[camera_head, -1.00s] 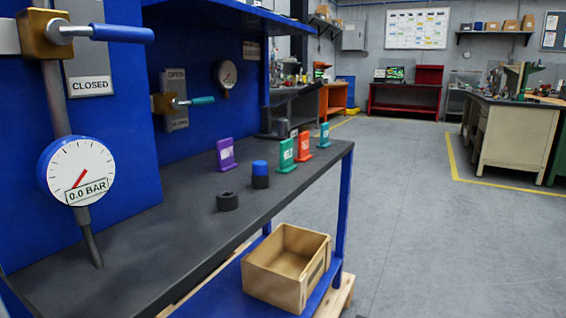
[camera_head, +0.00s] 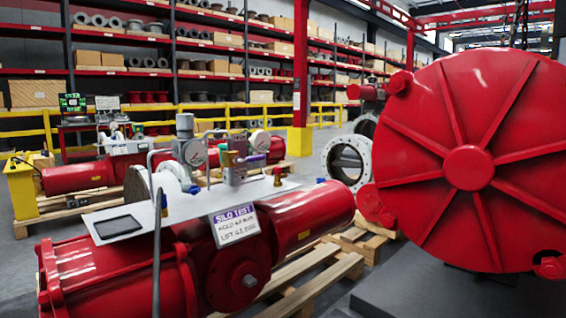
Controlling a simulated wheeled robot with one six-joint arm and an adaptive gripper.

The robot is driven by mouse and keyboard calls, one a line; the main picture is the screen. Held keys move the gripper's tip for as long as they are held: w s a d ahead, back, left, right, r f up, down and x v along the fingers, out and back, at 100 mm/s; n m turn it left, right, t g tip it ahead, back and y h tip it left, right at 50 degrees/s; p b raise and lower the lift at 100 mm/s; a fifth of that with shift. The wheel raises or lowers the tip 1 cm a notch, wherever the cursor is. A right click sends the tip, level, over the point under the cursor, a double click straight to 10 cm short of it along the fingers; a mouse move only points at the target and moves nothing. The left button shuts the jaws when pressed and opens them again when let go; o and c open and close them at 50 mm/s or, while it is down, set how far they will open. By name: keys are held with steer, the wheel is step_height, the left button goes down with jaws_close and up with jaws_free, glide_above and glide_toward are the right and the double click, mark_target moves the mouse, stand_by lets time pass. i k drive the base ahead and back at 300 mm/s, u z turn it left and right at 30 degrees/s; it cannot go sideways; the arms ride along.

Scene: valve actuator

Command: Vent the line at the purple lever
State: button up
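My gripper is not in view. A small purple part (camera_head: 254,158), which looks like a lever handle, sits among fittings above a light plate (camera_head: 130,211) on a long red actuator (camera_head: 305,213). Its exact position is too small to tell. A grey block fitting (camera_head: 233,169) stands beside it, with a grey cylinder (camera_head: 185,125) to the left. A white sign with a purple heading, "SILO TEST" (camera_head: 235,222), hangs at the front of the plate. Its lower lines are hard to read.
A large red ribbed disc (camera_head: 472,168) fills the right side. The actuator rests by wooden pallets (camera_head: 300,285). Another red actuator (camera_head: 78,178) lies behind left. A white flange ring (camera_head: 348,163), yellow railing (camera_head: 262,97) and loaded shelves stand behind.

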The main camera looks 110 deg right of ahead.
mark_target(237, 160)
steer(key=z, duration=3.55)
steer(key=k, duration=0.3)
steer(key=z, duration=0.95)
steer(key=i, duration=1.1)
steer(key=u, duration=0.5)
